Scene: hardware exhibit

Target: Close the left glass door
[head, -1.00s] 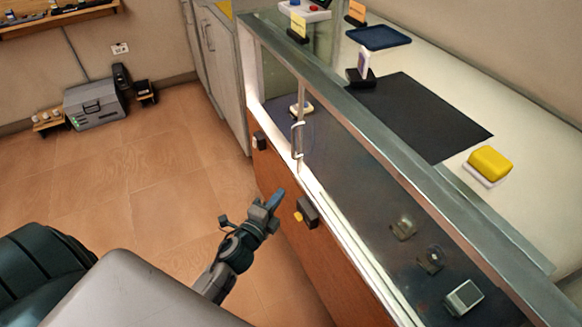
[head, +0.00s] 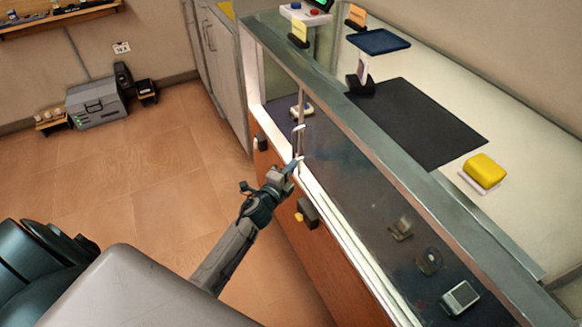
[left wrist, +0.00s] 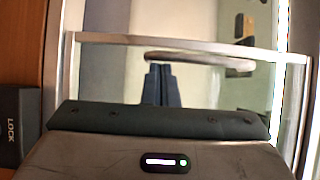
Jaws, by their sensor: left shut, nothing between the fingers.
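The left glass door's upright metal handle (head: 298,142) is on the front of the display case, by a thin vertical metal edge (head: 302,100). Left of that edge, I cannot tell whether glass or an opening fills the front. My left gripper (head: 293,166) is shut and empty, its tips at the handle's lower end. In the left wrist view the dark fingers (left wrist: 161,80) point at one end of the handle bar (left wrist: 205,63), and a pale frame strip (left wrist: 180,43) runs beyond it. Whether the fingertips touch the handle is unclear. My right gripper is not in view.
Lock blocks (head: 307,212) stick out from the wooden base below the door rail. Small devices (head: 460,297) lie inside the case. A black mat (head: 420,125) and a yellow object (head: 485,170) lie on the counter behind. The floor (head: 140,180) to the left is clear.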

